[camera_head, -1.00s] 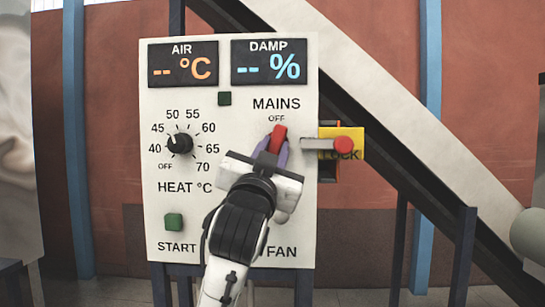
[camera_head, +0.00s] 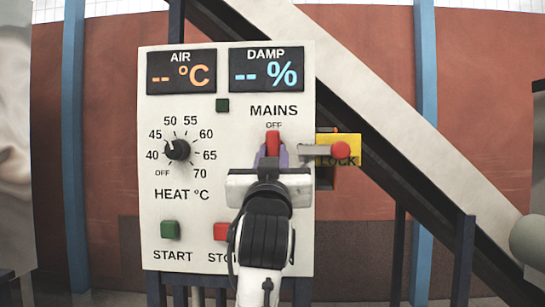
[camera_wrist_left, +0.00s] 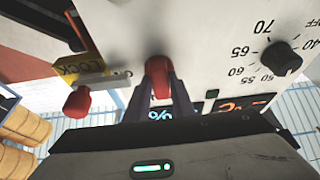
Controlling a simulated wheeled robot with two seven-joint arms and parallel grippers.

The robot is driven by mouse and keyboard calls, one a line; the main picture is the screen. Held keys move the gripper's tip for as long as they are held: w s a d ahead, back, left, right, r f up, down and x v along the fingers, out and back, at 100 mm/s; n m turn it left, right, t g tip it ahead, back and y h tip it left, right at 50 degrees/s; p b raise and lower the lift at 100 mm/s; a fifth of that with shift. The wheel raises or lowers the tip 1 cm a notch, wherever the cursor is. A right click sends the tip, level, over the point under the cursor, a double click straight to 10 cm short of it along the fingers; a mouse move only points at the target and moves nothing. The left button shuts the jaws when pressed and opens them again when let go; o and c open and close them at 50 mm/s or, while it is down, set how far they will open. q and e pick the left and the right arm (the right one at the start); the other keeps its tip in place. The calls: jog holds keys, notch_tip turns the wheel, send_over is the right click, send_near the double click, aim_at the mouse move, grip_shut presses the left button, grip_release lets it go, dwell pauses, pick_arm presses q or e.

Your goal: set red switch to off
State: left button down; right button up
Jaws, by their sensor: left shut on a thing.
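The red switch (camera_head: 273,143) is on the white panel under the word MAINS. Its handle points straight up at the OFF label (camera_head: 274,126). My left gripper (camera_head: 272,157) is in front of the panel, shut on the red switch with one purple finger on each side. In the left wrist view the red switch (camera_wrist_left: 159,77) sits between the two fingers of my left gripper (camera_wrist_left: 160,90). The gripper hides the lower part of the switch and the panel below it. My right gripper is not in view.
A lock with a red knob (camera_head: 341,150) and yellow plate (camera_head: 352,160) sits just right of the switch. The heat dial (camera_head: 177,150) is to the left. A green START button (camera_head: 170,230) and a partly covered red stop button (camera_head: 221,231) are below.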

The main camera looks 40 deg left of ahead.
pick_arm(q)
jog(key=c, duration=1.5)
grip_release()
jog(key=shift+s, duration=0.1)
jog(key=b+v, duration=0.2)
jog(key=v, duration=0.8)
jog(key=shift+d, duration=0.1)
jog(key=shift+f, duration=0.1)
